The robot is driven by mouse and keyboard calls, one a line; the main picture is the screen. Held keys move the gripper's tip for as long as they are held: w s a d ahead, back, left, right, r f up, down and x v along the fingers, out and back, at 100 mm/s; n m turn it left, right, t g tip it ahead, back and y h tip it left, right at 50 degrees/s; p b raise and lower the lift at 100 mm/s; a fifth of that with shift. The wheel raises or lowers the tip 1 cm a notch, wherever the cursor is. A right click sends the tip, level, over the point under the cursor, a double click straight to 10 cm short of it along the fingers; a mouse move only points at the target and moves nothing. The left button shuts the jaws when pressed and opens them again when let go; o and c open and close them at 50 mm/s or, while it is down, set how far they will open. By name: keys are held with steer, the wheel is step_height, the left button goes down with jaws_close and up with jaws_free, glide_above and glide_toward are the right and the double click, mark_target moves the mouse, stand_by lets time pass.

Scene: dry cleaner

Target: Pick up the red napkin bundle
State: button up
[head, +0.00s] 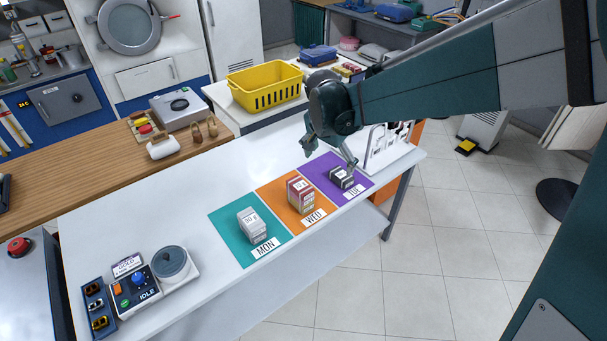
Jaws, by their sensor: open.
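The red napkin bundle (301,195) is a small upright red block with pale bands. It stands on the orange mat (275,193) marked WED on the white table. My gripper (330,158) is open, above and beyond the red bundle, over the far part of the purple mat (317,169) marked TUE. One finger hangs near a dark bundle (341,178) on that mat; I cannot tell whether they touch. Nothing shows between the fingers. A white-grey bundle (252,226) stands on the teal mat (231,238) marked MON.
A white rack (372,148) stands right of the purple mat. A control box (137,291) with a round grey pad (171,262) sits at the table's left end. A yellow basket (265,86) is on the table behind.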

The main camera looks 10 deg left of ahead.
mark_target(300, 185)
steer(key=w+a+f, duration=0.2)
steer(key=a+f, duration=0.2)
steer(key=w+a+f+m, duration=0.1)
steer(key=a+f, duration=0.3)
steer(key=w+a+f+m+h+p, duration=0.1)
steer(key=w+a+f, duration=0.1)
steer(key=a+f, duration=0.1)
steer(key=shift+w+a+f+g, duration=0.3)
steer(key=shift+a+f+g, duration=0.1)
steer(key=shift+a, duration=0.25)
steer(key=shift+f, duration=0.1)
steer(key=shift+x, duration=1.2)
steer(key=shift+x, duration=2.6)
steer(key=c, duration=1)
